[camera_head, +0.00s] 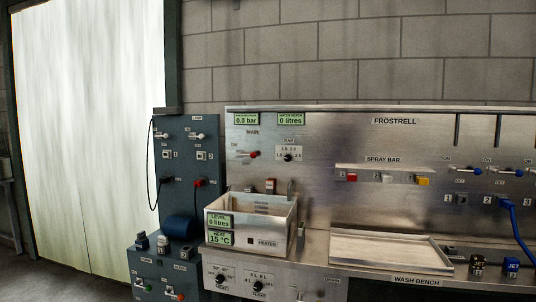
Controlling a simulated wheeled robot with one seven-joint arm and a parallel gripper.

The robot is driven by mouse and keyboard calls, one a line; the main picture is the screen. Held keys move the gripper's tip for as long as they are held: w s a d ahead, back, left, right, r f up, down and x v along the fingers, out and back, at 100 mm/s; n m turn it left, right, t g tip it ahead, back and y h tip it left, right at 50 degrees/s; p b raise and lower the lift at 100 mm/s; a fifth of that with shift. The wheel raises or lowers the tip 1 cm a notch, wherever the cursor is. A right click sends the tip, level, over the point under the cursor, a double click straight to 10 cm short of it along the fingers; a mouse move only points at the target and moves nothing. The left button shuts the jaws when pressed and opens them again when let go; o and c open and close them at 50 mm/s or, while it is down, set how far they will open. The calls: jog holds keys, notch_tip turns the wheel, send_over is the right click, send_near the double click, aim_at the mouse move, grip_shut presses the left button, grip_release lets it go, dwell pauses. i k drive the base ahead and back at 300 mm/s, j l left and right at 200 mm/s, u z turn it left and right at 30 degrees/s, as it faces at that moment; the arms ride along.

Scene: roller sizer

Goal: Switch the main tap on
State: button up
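The main tap (253,154) is a small lever with a red end on the steel back panel, under the label MAIN. A small ON label sits to its upper left, and the red end points to the right. The pressure display (246,119) above it reads 0.0 bar. The meter display (290,119) beside that reads 0 litres. A round dial (288,157) marked BAR is right of the tap. My gripper is not in view.
An open steel tank (251,238) with LEVEL 0 litres and HEAT 15 °C displays stands below the tap. A shallow tray (390,255) lies on the wash bench to its right. A grey switch panel (187,128) with cables stands left. Spray-bar buttons (387,178) are right.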

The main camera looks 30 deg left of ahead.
aim_at(253, 155)
jog(key=i+u, duration=0.25)
jog(key=i, duration=0.15)
jog(key=i+l+u, duration=0.2)
jog(key=i, duration=0.25)
jog(key=i+l+u, duration=0.25)
jog(key=i, duration=0.15)
jog(key=i+l+u, duration=0.15)
jog(key=u, duration=0.2)
jog(key=i+l+u, duration=0.2)
jog(key=u, duration=0.15)
jog(key=i, duration=0.1)
